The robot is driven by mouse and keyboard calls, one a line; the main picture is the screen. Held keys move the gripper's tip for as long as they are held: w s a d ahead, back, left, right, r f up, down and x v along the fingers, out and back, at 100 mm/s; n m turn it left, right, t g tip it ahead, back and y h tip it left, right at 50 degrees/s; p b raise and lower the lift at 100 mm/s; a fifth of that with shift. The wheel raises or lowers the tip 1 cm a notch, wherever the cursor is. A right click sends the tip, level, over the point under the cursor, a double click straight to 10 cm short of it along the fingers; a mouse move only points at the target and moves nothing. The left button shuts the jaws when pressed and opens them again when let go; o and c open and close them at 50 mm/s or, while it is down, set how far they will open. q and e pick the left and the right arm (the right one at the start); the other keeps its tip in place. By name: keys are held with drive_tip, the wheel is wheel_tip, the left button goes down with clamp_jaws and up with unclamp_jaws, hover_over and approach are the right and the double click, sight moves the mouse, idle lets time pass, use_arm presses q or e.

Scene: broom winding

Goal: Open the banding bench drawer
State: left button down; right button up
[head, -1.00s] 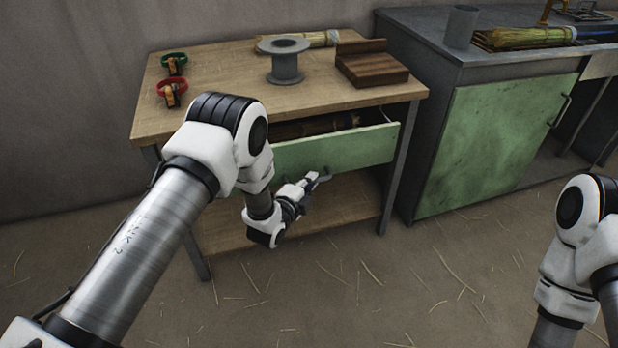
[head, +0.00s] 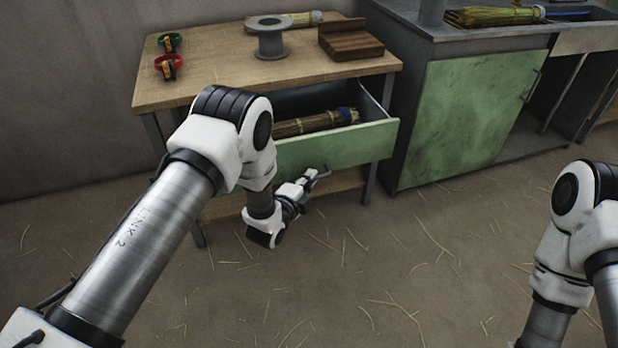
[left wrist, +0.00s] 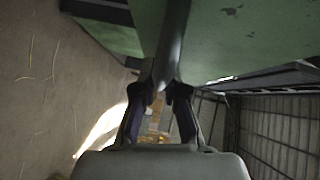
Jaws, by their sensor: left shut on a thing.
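The banding bench (head: 215,85) has a wooden top and dark metal legs. Its green-fronted drawer (head: 345,146) is pulled out, and a straw bundle with a blue band (head: 315,122) shows inside. My left gripper (head: 318,176) is at the drawer front, shut on the drawer handle. In the left wrist view the dark handle bar (left wrist: 170,50) runs between the fingers (left wrist: 160,100), with the green drawer front (left wrist: 245,40) beside it. My arm hides the drawer's left part. Only links of my right arm show at the right; its gripper is out of view.
On the bench top are a grey spool (head: 270,38), a wooden block (head: 350,40), a straw bundle (head: 300,19), and a green (head: 170,42) and a red strap (head: 168,66). A green-doored cabinet (head: 465,115) stands to the right. The straw-strewn floor (head: 400,260) in front is free.

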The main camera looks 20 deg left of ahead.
use_arm(q)
drive_tip(key=c, duration=1.2)
unclamp_jaws()
drive_tip(key=v, duration=1.2)
